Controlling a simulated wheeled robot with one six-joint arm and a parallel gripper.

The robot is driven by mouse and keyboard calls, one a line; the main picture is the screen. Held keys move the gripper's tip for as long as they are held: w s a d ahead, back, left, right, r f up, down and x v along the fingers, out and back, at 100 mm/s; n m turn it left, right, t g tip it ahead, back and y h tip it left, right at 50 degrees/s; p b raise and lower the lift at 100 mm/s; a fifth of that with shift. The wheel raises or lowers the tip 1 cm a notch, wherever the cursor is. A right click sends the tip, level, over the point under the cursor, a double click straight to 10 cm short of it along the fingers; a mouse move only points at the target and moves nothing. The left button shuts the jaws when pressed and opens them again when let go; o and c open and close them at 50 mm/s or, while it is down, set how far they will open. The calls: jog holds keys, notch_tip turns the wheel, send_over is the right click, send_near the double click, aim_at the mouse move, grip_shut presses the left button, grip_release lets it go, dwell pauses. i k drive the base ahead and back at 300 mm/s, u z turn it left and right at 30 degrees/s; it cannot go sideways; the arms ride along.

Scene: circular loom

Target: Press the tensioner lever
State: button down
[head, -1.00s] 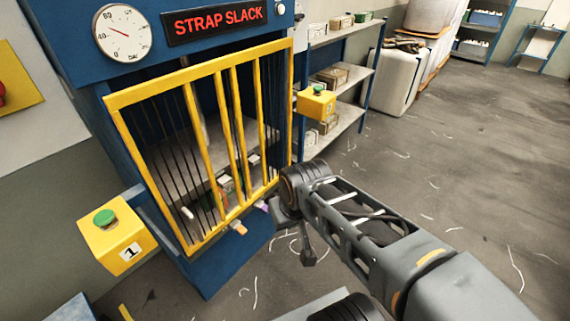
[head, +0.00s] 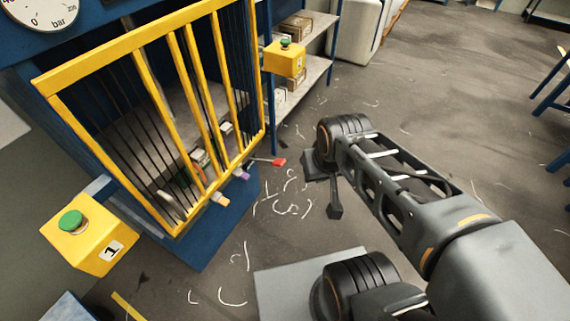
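A thin lever with a red end (head: 279,161) sticks out to the right near the foot of the machine, just past the yellow barred guard (head: 176,228). I cannot tell for sure that it is the tensioner lever. An orange-tipped part (head: 219,199) and a purple-tipped part (head: 241,174) stick out under the guard's lower edge. My gripper (head: 335,211) seems to be the small dark end hanging below my arm's far joint, right of the red end and apart from it. Its fingers are too small and dark to read.
A yellow box marked 1 with a green button (head: 71,221) stands at the left. Another yellow button box (head: 285,59) is beyond the guard. A blue-framed shelf (head: 314,72) stands behind. White strap scraps (head: 290,208) lie on the floor, which is open at the right.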

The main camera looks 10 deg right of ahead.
aim_at(279, 162)
jog(key=z, duration=0.8)
jog(key=i, duration=0.75)
jog(key=u, duration=2.05)
